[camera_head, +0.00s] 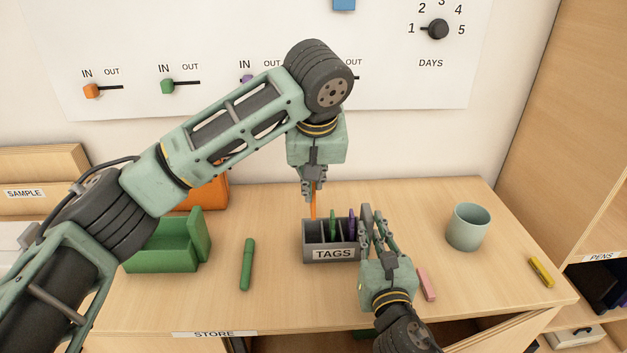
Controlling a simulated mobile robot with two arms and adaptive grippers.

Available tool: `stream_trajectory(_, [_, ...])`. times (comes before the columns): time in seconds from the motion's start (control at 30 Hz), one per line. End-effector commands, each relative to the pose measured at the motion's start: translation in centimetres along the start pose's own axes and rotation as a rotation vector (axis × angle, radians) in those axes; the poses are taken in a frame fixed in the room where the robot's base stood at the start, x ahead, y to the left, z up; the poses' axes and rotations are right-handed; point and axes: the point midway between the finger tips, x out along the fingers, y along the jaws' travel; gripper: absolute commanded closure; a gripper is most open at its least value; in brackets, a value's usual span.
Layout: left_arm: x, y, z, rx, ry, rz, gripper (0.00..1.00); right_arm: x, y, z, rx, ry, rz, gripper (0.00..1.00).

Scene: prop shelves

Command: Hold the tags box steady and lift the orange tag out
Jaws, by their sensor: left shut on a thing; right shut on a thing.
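The grey tags box (332,254), labelled TAGS, stands upright on the table and has several compartments. My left gripper (313,190) points down above the left part of the box, shut on the orange tag (314,207). The tag is upright, and its lower end is at the box's back rim; I cannot tell whether it is still inside the left compartment. A green tag (333,224) and a purple tag (351,223) stand in the other compartments. My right gripper (370,222) is shut on the box's right side; its fingers partly hide that wall.
A green open box (160,259) and a green marker (247,265) lie left of the tags box. A mint cup (467,228), pink stick (427,285) and yellow stick (541,271) are to the right. An orange object (207,195) sits behind my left arm.

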Motion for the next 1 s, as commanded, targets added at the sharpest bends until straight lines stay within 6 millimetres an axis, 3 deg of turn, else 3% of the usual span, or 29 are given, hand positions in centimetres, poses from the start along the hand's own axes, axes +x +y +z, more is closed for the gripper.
stream_trajectory(0.2, [-1.3,0.1,-0.5,0.001,0.002,0.001,1.0,0.0,0.0,0.0,0.0,0.0,0.0,1.0])
stream_trajectory(0.43, [-1.4,0.0,-0.6,0.001,0.001,0.0,1.0,0.0,0.0,0.0,0.0,0.0,0.0,1.0])
stream_trajectory(0.47, [-1.4,0.0,-0.6,0.001,0.001,0.0,1.0,0.0,0.0,0.0,0.0,0.0,0.0,0.83])
stream_trajectory(0.67, [-1.4,0.0,-0.6,0.001,0.001,0.0,1.0,0.0,0.0,0.0,0.0,0.0,0.0,0.65])
stream_trajectory(1.0, [-1.4,0.0,-0.6,0.0,0.0,0.0,1.0,-0.1,0.0,0.0,0.0,0.0,0.0,0.64])
